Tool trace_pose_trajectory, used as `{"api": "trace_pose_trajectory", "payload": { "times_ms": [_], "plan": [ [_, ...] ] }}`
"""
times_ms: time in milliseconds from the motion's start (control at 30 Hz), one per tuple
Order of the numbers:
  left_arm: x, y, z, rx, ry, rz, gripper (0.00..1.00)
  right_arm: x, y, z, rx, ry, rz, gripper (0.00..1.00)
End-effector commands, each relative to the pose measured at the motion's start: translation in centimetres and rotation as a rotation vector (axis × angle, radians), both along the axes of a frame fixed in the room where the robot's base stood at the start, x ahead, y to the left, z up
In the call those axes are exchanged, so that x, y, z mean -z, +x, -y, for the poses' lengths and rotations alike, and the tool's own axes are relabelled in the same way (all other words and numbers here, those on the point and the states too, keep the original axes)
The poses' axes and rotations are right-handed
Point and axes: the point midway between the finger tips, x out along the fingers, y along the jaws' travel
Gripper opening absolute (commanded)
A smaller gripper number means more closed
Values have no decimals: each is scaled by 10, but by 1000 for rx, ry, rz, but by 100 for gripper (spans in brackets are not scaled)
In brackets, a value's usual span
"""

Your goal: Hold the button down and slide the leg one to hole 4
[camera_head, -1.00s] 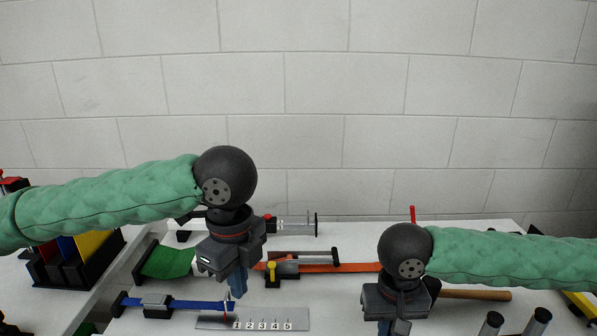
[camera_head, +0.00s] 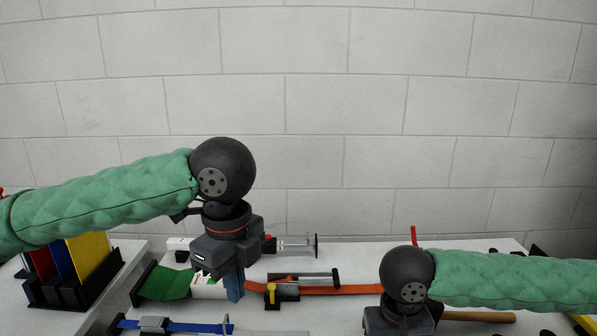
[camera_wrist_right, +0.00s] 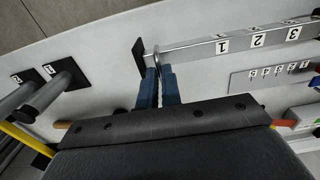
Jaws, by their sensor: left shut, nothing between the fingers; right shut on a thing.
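The leg, a grey metal tube (camera_wrist_right: 225,45) with number labels 1, 2 and 3, shows in the right wrist view. It has a black foot (camera_wrist_right: 139,54) at its left end. My right gripper (camera_wrist_right: 157,72) is shut on the leg's end beside this foot. In the head view, the right fingers are cut off by the bottom edge. My left gripper (camera_head: 235,288) is shut and empty above the bench, near a white box (camera_head: 207,287). The leg cannot be made out in the head view. I cannot identify the button, and the label for hole 4 is not visible on the leg.
A plate numbered 1 to 5 (camera_wrist_right: 272,73) lies beside the leg. An orange strap (camera_head: 345,289), a green strip (camera_head: 166,284) and a blue strap device (camera_head: 185,327) occupy the bench.

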Motion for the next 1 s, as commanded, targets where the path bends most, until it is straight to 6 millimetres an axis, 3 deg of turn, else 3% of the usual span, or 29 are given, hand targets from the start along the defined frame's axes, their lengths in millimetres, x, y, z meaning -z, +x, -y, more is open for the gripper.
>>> {"api": "trace_pose_trajectory", "payload": {
  "times_ms": [667,700,900,1000],
  "plan": [
    [-7,0,0,0,0,0,0,0,0,9,1,-1,-1,0],
    [-6,0,0,0,0,0,0,0,0,9,0,0,0,12],
    [-6,0,0,0,0,0,0,0,0,8,0,0,0,51],
    [-6,0,0,0,0,0,0,0,0,8,0,0,0,51]
  ]
}}
